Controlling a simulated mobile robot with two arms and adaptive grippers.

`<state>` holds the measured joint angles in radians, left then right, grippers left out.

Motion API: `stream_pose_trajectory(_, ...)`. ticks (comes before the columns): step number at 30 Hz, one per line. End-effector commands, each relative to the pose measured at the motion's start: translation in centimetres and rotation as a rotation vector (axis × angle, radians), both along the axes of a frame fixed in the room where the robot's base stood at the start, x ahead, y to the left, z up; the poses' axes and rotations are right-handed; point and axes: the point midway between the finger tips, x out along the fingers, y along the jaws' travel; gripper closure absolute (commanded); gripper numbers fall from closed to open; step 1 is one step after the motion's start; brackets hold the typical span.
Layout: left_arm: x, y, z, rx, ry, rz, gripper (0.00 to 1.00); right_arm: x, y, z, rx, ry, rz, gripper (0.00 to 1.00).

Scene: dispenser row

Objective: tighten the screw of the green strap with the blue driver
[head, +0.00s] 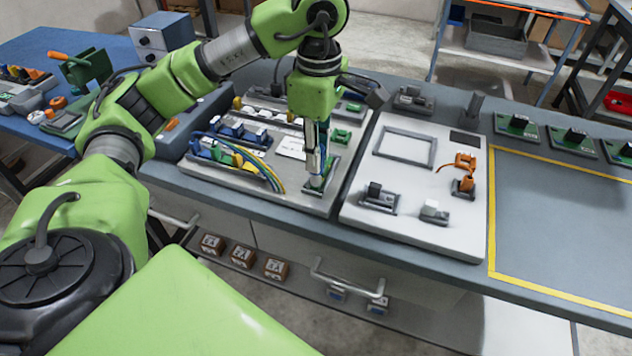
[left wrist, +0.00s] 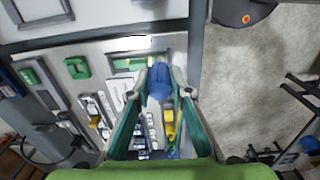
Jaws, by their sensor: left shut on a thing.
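My left gripper (head: 318,165) points down over the grey panel at the middle of the bench. It is shut on the blue driver (left wrist: 160,82), whose blue handle shows between the fingers in the left wrist view, where the gripper (left wrist: 166,88) comes from below. In the head view the fingers mostly hide the driver. A green strap (left wrist: 128,63) lies in a dark-framed slot beside the driver's handle. In the head view the gripper covers part of that slot. The screw and the driver's tip are hidden, so I cannot tell whether they touch. My right gripper is not in view.
Blue, green and yellow connectors with cables (head: 238,165) stand left of the gripper. A white panel (head: 400,228) with grey and orange parts is to the right. A yellow-outlined area (head: 570,230) farther right is clear. Green modules line the back edge.

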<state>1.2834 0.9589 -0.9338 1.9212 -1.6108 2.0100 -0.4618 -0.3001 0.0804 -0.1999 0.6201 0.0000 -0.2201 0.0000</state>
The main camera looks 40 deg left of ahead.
Motion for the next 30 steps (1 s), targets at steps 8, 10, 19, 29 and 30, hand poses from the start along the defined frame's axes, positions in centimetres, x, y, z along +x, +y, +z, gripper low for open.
stream_pose_trajectory(8,0.0,0.0,-0.1,0.001,0.001,-0.197,1.0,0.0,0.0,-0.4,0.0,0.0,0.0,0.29)
stream_pose_trajectory(10,0.0,0.0,-0.1,0.001,0.003,-0.287,1.0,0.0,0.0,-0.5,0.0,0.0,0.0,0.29)
stream_pose_trajectory(19,-0.1,0.0,-0.1,0.001,0.009,-0.602,1.0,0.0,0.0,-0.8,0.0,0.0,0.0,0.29)
stream_pose_trajectory(29,-0.1,0.1,-0.1,0.001,0.013,-0.858,1.0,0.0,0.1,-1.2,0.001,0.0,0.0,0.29)
stream_pose_trajectory(30,-0.1,0.1,-0.1,0.001,0.014,-0.908,1.0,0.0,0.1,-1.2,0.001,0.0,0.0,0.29)
